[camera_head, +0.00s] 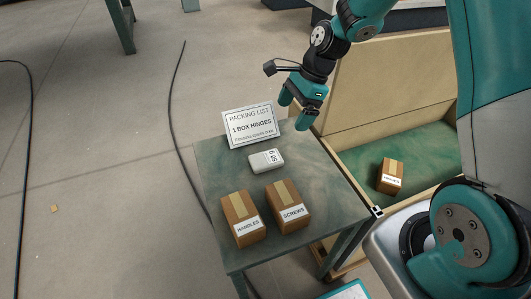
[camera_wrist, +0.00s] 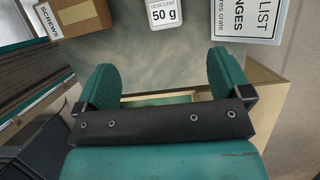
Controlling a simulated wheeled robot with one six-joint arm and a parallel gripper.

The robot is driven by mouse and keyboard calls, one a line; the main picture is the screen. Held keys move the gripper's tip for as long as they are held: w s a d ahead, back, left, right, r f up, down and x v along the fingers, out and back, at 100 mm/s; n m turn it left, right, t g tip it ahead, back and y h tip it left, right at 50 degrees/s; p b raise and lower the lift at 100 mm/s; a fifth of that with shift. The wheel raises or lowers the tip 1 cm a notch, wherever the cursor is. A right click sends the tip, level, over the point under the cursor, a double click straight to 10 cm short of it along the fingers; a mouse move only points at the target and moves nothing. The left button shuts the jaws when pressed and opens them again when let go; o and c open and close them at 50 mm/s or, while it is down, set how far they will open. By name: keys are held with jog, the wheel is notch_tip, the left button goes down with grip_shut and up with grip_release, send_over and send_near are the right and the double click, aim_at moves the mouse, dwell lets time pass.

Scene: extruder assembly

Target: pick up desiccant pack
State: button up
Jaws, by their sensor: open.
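The desiccant pack (camera_head: 266,160) is a small white block lying on the green table, between the packing list sign and the two cardboard boxes. In the wrist view the desiccant pack (camera_wrist: 166,13) shows at the top edge, labelled "DESICCANT 50 g" and partly cut off. My gripper (camera_head: 294,112) is open and empty, above the table's far right edge, apart from the pack and to its upper right. In the wrist view the teal fingers of my gripper (camera_wrist: 160,80) are spread wide with nothing between them.
The packing list sign (camera_head: 250,125) stands behind the pack. Boxes labelled handles (camera_head: 243,219) and screws (camera_head: 288,207) stand in front of it on the table (camera_head: 225,175). A wooden crate (camera_head: 400,75) at the right holds a small labelled box (camera_head: 390,176).

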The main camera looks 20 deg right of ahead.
jog(key=b, duration=0.2)
send_over(268, 157)
jog(key=d, duration=0.2)
jog(key=f, duration=0.9)
jog(key=shift+s+d+f, duration=0.2)
jog(key=shift+s+f, duration=0.2)
jog(key=x, duration=0.5)
jog(key=shift+w+f, duration=0.3)
jog(key=shift+w, duration=0.05)
jog(key=c, duration=1)
